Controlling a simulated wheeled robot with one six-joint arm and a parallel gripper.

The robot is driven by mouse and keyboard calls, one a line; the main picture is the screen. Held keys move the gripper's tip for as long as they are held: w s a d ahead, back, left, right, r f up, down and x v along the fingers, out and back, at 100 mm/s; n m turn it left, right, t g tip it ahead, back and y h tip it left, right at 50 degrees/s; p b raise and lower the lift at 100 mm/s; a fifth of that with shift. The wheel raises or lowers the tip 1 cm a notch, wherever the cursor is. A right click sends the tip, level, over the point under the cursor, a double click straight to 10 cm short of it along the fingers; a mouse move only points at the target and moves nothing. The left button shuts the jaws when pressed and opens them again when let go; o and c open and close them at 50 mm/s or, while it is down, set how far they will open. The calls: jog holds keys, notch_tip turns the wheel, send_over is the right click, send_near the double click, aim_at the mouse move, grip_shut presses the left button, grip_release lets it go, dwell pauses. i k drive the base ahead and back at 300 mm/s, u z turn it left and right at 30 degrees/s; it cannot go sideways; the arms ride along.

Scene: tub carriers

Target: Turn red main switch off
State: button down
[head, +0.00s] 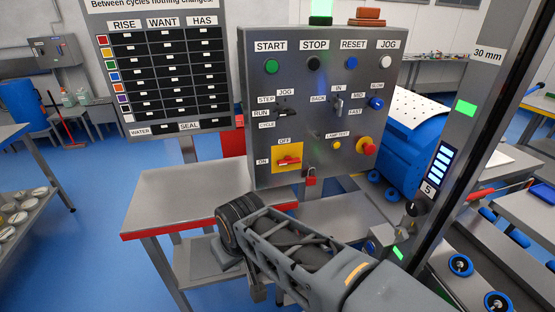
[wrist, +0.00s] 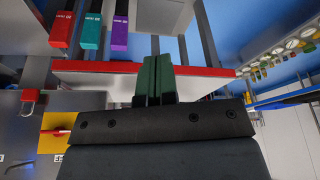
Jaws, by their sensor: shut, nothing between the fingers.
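The red main switch (head: 288,160) is on a yellow plate (head: 281,168) at the lower left of the grey control panel. Its handle lies roughly level, toward the ON label; OFF is printed above. In the wrist view the red handle (wrist: 60,131) and yellow plate (wrist: 58,147) show at the left, partly cut off by my gripper body. My gripper (wrist: 158,62) has dark green fingers, shut together and empty, apart from the switch. In the head view my arm reaches in front of the small table below the panel; the fingertips are hidden there.
A red padlock (head: 311,181) hangs just right of the switch plate. A red-edged table (head: 190,190) stands below left of the panel. Other knobs and buttons crowd the panel (head: 335,75). A grey post (head: 470,120) rises at the right. Red, teal and purple blocks (wrist: 90,30) show in the wrist view.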

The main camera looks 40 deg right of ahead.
aim_at(288, 160)
jog(key=z, duration=1.4)
jog(key=k, duration=1)
jog(key=u, duration=1)
jog(key=i, duration=0.5)
jog(key=z, duration=0.1)
